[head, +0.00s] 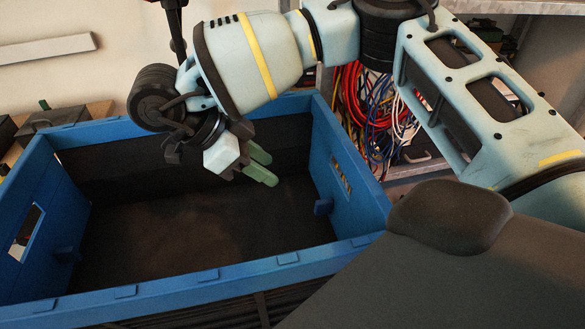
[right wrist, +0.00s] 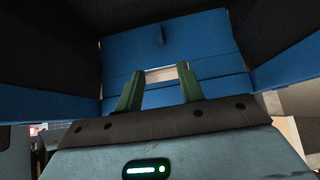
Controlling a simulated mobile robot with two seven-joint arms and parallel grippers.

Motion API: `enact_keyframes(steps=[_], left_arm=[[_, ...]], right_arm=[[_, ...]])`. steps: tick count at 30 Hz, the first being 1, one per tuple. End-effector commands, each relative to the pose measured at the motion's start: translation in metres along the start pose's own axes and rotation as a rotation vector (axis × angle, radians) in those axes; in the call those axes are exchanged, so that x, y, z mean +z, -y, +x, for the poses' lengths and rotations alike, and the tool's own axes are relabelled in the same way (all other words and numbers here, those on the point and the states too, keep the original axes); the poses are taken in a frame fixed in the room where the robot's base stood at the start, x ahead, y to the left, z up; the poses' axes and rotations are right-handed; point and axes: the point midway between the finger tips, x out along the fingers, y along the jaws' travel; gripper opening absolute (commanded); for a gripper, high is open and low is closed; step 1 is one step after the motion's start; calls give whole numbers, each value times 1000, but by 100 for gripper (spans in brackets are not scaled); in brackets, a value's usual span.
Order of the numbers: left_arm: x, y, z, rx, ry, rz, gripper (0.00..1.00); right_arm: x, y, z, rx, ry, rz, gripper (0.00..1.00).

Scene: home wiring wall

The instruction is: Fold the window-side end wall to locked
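A blue folding crate (head: 205,275) with a dark inside stands open below me. Its left end wall (head: 35,220) and right end wall (head: 340,160) both stand up, each with a hand slot and a small blue tab on the inner face. I cannot tell which is the window-side one, as no window shows. My right gripper (head: 266,168) hangs over the crate's inside, its green fingers apart and empty, pointing down and right. In the right wrist view the open fingers (right wrist: 159,84) are in front of a blue end wall (right wrist: 185,45) with a pale slot. My left gripper is not in view.
Red, blue and white cables (head: 375,115) hang in an open bay behind the crate's right end. Wooden boxes and a dark case (head: 65,117) lie behind its left end. My right arm covers the upper right. The crate's inside looks empty.

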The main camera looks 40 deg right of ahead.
Motion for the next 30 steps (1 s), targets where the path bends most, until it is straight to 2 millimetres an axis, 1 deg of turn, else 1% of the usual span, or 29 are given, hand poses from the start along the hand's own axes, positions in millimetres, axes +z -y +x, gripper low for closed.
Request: enact_keyframes(steps=[3,21,25,30], left_arm=[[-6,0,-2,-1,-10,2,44],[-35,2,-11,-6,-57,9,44],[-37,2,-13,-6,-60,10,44],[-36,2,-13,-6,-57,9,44]], right_arm=[[-1,-1,-10,-2,0,0,38],[-1,-1,-51,-2,1,0,38],[-1,0,-55,-1,1,0,38],[0,0,-55,1,0,-1,38]])
